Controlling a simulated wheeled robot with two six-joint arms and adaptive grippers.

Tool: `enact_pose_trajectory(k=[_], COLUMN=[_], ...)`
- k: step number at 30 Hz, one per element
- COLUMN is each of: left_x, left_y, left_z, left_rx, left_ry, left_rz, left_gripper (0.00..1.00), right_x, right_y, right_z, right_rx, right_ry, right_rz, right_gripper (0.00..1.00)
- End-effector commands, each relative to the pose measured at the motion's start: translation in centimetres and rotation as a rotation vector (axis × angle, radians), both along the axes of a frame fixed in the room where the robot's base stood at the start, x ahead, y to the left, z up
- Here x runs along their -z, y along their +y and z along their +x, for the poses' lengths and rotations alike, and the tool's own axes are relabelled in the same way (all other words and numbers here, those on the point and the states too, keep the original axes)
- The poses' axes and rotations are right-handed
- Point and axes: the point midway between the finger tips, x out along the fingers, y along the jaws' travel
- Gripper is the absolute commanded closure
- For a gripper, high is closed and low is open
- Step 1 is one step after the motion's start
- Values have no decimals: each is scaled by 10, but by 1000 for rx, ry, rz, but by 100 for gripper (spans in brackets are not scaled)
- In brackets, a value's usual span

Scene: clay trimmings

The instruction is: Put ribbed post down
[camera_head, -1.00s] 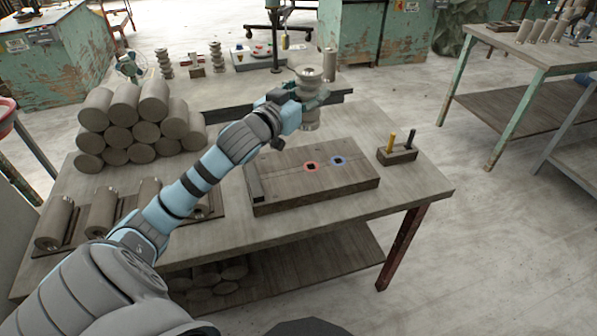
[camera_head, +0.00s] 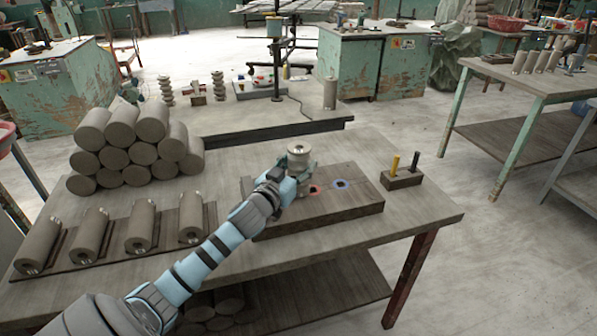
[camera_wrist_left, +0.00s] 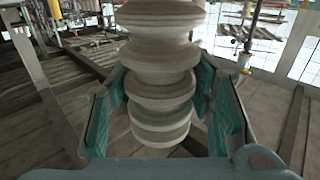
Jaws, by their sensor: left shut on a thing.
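The ribbed post (camera_head: 300,150) is a pale clay-coloured stack of rounded rings, held upright. My left gripper (camera_head: 296,168) is shut around it from the near left side. In the left wrist view the post (camera_wrist_left: 160,60) fills the middle, between the teal finger pads. In the head view it stands over the left part of the wooden board (camera_head: 345,212), left of the red-ringed hole (camera_head: 315,188) and the blue-ringed hole (camera_head: 340,184). The gripper partly covers its lower part, and I cannot tell whether its foot touches the board. My right gripper is not in view.
A small block (camera_head: 403,180) with a yellow and a black peg stands right of the board. Stacked clay cylinders (camera_head: 130,143) and a rack of plain cylinders (camera_head: 140,225) are on the left. Several small ribbed posts (camera_head: 166,90) stand on the table behind.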

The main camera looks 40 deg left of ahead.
Motion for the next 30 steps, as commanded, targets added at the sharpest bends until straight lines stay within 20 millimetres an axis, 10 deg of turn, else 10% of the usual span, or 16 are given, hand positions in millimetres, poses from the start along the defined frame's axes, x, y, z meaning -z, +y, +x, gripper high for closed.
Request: enact_pose_trajectory(k=[8, 9, 12, 23, 30], left_x=[5, 6, 6, 5, 7], left_y=[-1, 0, 0, 0, -7], left_z=[0, 0, 0, -3, -38], left_rx=[2, 1, 1, 0, 2], left_ry=[-3, -1, -1, 0, 5], left_rz=[1, 0, 0, 2, 8], left_gripper=[100, 47, 32, 32, 32], right_x=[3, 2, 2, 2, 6], right_y=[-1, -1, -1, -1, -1], right_z=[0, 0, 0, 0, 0], right_rx=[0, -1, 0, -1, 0], right_ry=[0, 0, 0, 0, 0], right_rz=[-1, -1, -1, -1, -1], right_gripper=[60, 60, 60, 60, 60])
